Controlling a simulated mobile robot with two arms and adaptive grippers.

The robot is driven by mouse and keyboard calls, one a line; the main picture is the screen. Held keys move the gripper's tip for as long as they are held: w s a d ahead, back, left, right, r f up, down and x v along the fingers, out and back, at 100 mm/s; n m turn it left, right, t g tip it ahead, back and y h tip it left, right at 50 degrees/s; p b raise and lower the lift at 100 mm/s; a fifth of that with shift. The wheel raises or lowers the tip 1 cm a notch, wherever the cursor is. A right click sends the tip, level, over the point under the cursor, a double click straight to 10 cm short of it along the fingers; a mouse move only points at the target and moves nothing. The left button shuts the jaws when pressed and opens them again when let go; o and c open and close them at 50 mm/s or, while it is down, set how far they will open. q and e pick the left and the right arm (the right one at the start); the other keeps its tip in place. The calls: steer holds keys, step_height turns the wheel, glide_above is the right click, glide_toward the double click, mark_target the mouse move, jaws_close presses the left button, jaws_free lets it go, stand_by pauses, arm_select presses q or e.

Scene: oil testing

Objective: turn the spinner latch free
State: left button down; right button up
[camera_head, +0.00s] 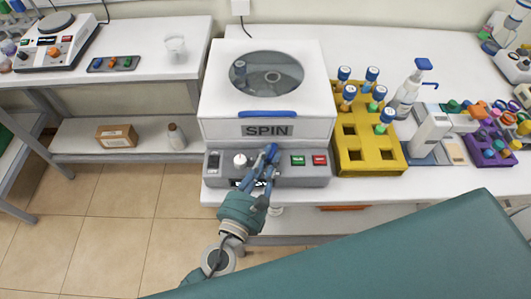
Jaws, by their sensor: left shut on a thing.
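The spinner (212,119) is a white box labelled SPIN, standing at the front of the white bench. Its lid is down, with a round window (280,75) and a blue handle strip (267,114) on the front edge. A grey control panel (225,177) along its front carries a white knob (240,160), a green button (298,160) and a red button (320,160). My left gripper (266,160) reaches up from below and is shut on a blue piece at the panel's middle, likely the latch, mostly covered by the fingers. My right gripper is not in view.
A yellow rack (399,160) with several blue- and green-capped tubes stands right of the spinner. Beyond it are a spray bottle (408,90), a white instrument (430,130) and a purple rack (487,157). A beaker (175,48) stands on the left bench.

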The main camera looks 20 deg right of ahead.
arm_select(q)
steer(key=y, duration=0.1)
steer(key=n+t+y, duration=0.1)
steer(key=d+n+y, duration=0.1)
steer(key=shift+s+f+t, duration=0.2)
steer(key=shift+s+t, duration=0.15)
steer(key=shift+t, duration=0.05)
steer(key=shift+n+t+y+b, duration=0.75)
steer(key=shift+n+y, duration=0.35)
steer(key=shift+y, duration=0.5)
steer(key=shift+r, duration=0.1)
steer(key=c, duration=2)
jaws_free()
steer(key=shift+c, duration=0.2)
steer(key=shift+d, duration=0.1)
steer(key=shift+y, duration=0.3)
